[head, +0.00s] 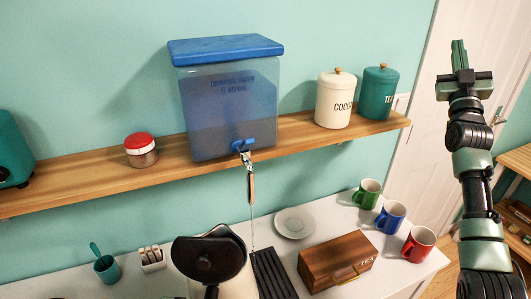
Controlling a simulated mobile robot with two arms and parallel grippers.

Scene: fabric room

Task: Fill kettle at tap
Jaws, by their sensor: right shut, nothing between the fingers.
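A cream kettle (236,284) with a black lid (207,258) stands at the front of the white counter, cut off by the bottom edge. A clear blue dispenser (215,110) with a blue lid sits on the wooden shelf. Its blue tap (243,146) has a metal spout and a wooden tag-like piece (251,188) below it. A thin pale line runs down from there to the right of the kettle; I cannot tell whether it is water or a cord. My right gripper (459,56) points up at the far right, shut and empty, far from the kettle. My left gripper is out of view.
A black slatted tray (272,275) lies beside the kettle. A wooden tea box (337,262), a plate (295,222) and green, blue and red mugs (418,244) stand to the right. Canisters (335,99) and a red-lidded jar (140,149) are on the shelf (80,186).

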